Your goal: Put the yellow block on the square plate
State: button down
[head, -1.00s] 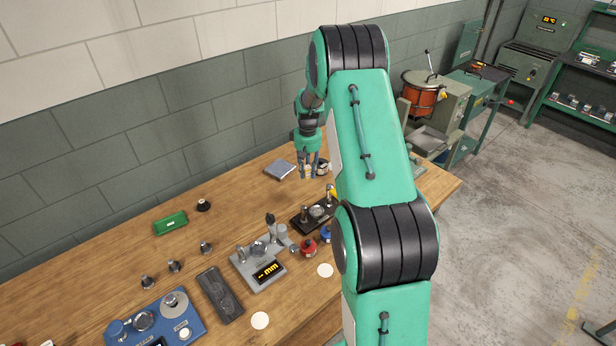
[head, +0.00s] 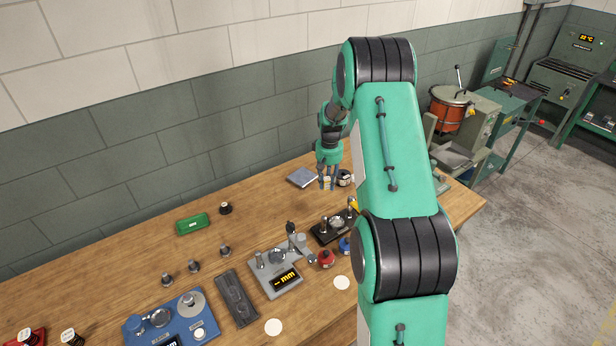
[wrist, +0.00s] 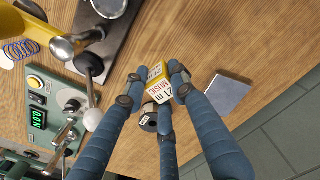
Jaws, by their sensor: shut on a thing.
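My gripper (head: 328,184) has several blue fingers closed around the yellow block (wrist: 159,78). The block has a white printed label and shows between the fingertips in the wrist view. In the head view the block (head: 327,180) is small and mostly hidden by the fingers. The square plate (head: 302,178) is flat and grey and lies on the bench just left of my gripper. In the wrist view the plate (wrist: 227,95) is right of the fingers, with bare wood between. I cannot tell how high the block is above the bench.
A dark, white-labelled round item (head: 344,178) stands close to the right of my gripper. A black gauge stand (head: 322,234) and a grey device with a display (head: 284,279) are nearer. A green box (head: 192,223) is at left. Bare wood surrounds the plate's left side.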

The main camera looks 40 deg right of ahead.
jog(key=w+a+f+m+p, duration=0.1)
jog(key=a+f+m+p, duration=0.1)
jog(key=a+m+p, duration=0.2)
jog(key=shift+w+a+f+m+p, duration=0.2)
jog(key=shift+a+m+p, duration=0.2)
jog(key=shift+a+p, duration=0.55)
jog(key=shift+d, duration=0.15)
jog(key=p, duration=0.1)
send_over(307, 180)
jog(key=shift+f, duration=0.75)
jog(key=shift+f, duration=0.1)
jog(key=shift+f, duration=1.65)
jog(key=shift+f, duration=0.1)
jog(key=c, duration=1.4)
grip_release()
jog(key=shift+c, duration=0.2)
